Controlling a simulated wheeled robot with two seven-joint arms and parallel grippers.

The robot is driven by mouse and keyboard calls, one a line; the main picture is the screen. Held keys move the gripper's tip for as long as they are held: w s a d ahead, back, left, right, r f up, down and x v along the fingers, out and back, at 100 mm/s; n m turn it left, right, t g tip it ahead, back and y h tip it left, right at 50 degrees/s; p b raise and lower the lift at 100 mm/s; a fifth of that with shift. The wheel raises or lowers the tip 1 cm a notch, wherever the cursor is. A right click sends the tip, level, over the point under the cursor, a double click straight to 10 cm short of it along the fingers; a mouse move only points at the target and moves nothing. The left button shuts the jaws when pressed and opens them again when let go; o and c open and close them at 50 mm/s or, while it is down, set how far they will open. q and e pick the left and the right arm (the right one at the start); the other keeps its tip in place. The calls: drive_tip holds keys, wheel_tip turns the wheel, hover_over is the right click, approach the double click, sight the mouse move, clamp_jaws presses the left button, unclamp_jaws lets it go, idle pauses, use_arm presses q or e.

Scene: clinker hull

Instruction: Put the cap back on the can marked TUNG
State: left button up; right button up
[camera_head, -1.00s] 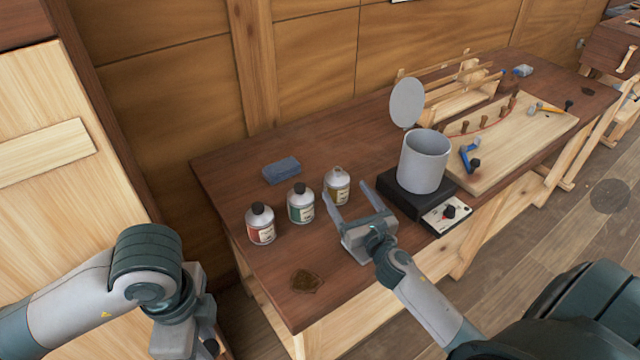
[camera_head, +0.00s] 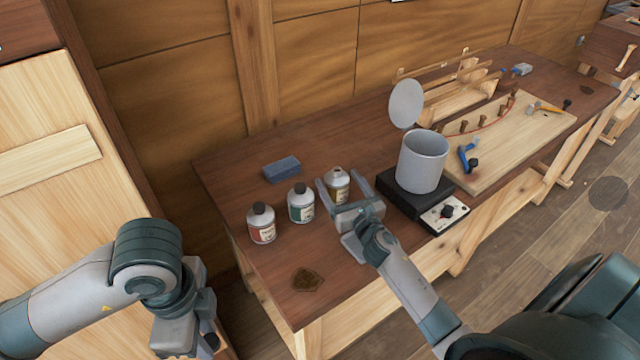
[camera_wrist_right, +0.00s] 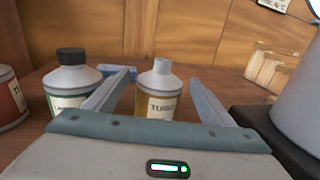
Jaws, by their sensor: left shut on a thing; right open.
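The can marked TUNG (camera_head: 336,182) stands upright on the bench with its pale neck bare; it also shows in the right wrist view (camera_wrist_right: 158,100), its label partly readable. My right gripper (camera_head: 341,184) is open and low over the bench, one finger on each side of this can. In the right wrist view the can shows between the fingers (camera_wrist_right: 160,90), with visible gaps. My left gripper (camera_head: 196,340) is off the bench at the lower left, shut on a small dark thing, mostly hidden, that looks like the cap.
A green-labelled can (camera_head: 301,204) and a red-labelled can (camera_head: 261,224), both black-capped, stand left of it. A blue block (camera_head: 282,169) lies behind. A grey pot (camera_head: 422,162) on a black heater (camera_head: 392,190) stands close to the right. A brown patch (camera_head: 307,280) marks the front.

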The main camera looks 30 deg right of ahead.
sight(340, 180)
idle(0.4)
drive_tip(key=c, duration=1.6)
drive_tip(key=shift+r, duration=0.15)
use_arm(q)
drive_tip(key=shift+r, duration=0.25)
use_arm(e)
drive_tip(key=shift+r, duration=4.9)
drive_tip(key=o, duration=0.8)
drive_tip(key=c, duration=0.8)
